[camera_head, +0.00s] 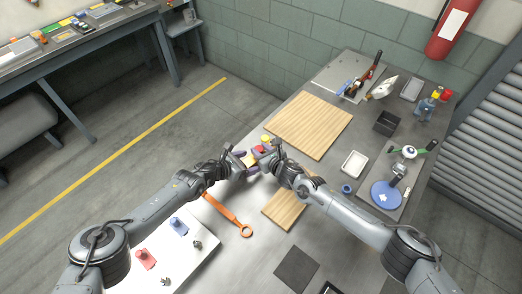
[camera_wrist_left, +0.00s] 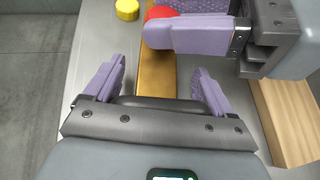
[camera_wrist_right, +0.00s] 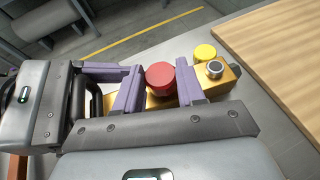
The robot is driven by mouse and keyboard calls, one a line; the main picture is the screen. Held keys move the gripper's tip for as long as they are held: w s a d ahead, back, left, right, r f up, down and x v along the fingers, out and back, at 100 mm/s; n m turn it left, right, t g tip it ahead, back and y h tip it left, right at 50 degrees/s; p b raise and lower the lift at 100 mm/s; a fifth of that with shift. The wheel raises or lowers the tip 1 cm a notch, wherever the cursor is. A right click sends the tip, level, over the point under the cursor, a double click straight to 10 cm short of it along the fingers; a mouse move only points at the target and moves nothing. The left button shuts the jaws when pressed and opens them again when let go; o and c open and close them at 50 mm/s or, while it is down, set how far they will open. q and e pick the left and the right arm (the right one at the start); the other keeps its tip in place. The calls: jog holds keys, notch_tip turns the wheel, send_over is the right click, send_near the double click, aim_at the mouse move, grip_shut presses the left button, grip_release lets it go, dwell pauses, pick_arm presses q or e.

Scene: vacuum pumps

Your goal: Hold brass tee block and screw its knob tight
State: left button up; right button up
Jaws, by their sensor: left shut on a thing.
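The brass tee block (camera_wrist_right: 222,84) is a gold bar held off the floor side of the bench; its bar also shows in the left wrist view (camera_wrist_left: 155,75). My left gripper (camera_head: 243,160) is shut on it, with its purple fingers (camera_wrist_left: 158,82) on either side of the bar. The red knob (camera_wrist_right: 160,78) sits on the block. My right gripper (camera_wrist_right: 158,88) is open, with one finger on each side of the red knob; whether they touch it is hard to tell. A steel round fitting (camera_wrist_right: 215,69) shows at the block's far end.
A yellow cap (camera_wrist_right: 204,53) shows just beyond the block. Wooden boards (camera_head: 309,124) lie behind and beside the grippers. An orange wrench (camera_head: 228,214) lies in front. A blue disc (camera_head: 386,194), white tray (camera_head: 354,164) and black bin (camera_head: 387,122) stand at the right.

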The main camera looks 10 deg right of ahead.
jog(key=c, duration=0.5)
jog(key=shift+s+a+m+t+h, duration=0.1)
jog(key=shift+a+m+t+h, duration=0.05)
jog(key=shift+m+h, duration=0.35)
jog(key=shift+a+m+t+h, duration=0.1)
jog(key=shift+m+t+h, duration=0.05)
jog(key=shift+m+h, duration=0.3)
jog(key=shift+c, duration=0.2)
jog(key=shift+a+m+t+h, duration=0.1)
jog(key=shift+m+t+h, duration=0.3)
jog(key=shift+m+h, duration=1.1)
jog(key=o, duration=1.1)
jog(key=shift+c, duration=0.2)
jog(key=a+v, duration=0.1)
jog(key=v, duration=1.1)
jog(key=shift+d, duration=0.4)
